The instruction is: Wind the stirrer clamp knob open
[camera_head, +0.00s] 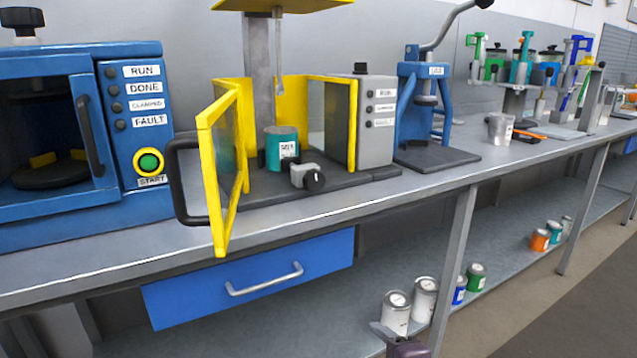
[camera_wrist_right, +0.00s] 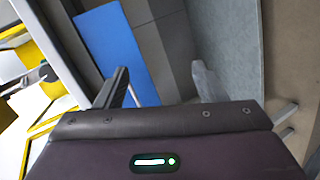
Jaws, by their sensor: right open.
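The stirrer stands on the bench with its yellow-framed guard door (camera_head: 222,170) swung open. A black clamp knob (camera_head: 315,181) sits on the front of a small grey clamp block (camera_head: 299,173) on the dark base. A teal can (camera_head: 281,150) with a white label stands just behind the block. My right gripper (camera_head: 392,334) is low at the bottom of the head view, in front of the bench and well below the knob. In the right wrist view its two fingers (camera_wrist_right: 160,85) are apart with nothing between them. My left gripper is not in view.
A blue cabinet machine (camera_head: 120,215) stands left, and a blue lever press (camera_head: 425,110) stands right. The bench's front edge and a blue drawer (camera_head: 250,278) lie between my gripper's height and the bench top. Cans, including a white can (camera_head: 396,312), stand on the lower shelf.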

